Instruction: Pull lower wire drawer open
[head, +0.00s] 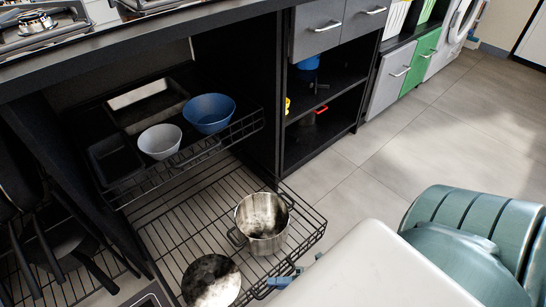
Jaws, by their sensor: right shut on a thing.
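The lower wire drawer (181,230) is a black wire basket that stands pulled out from the dark cabinet, low over the floor. It holds a steel pot (262,222) with two handles and a round shiny steel piece (212,281) nearer to me. My right gripper (284,281) shows as small blue-grey fingers at the drawer's front edge, shut on the wire there. My white and teal body parts hide much of what lies below and right of it. My left gripper does not show.
The upper wire drawer (191,160) holds a blue bowl (209,113), a pale bowl (160,141) and dark trays. Black pans (60,240) hang or stand at the left. Open shelves (320,120) stand right of the drawers. Tiled floor (385,150) is free at right.

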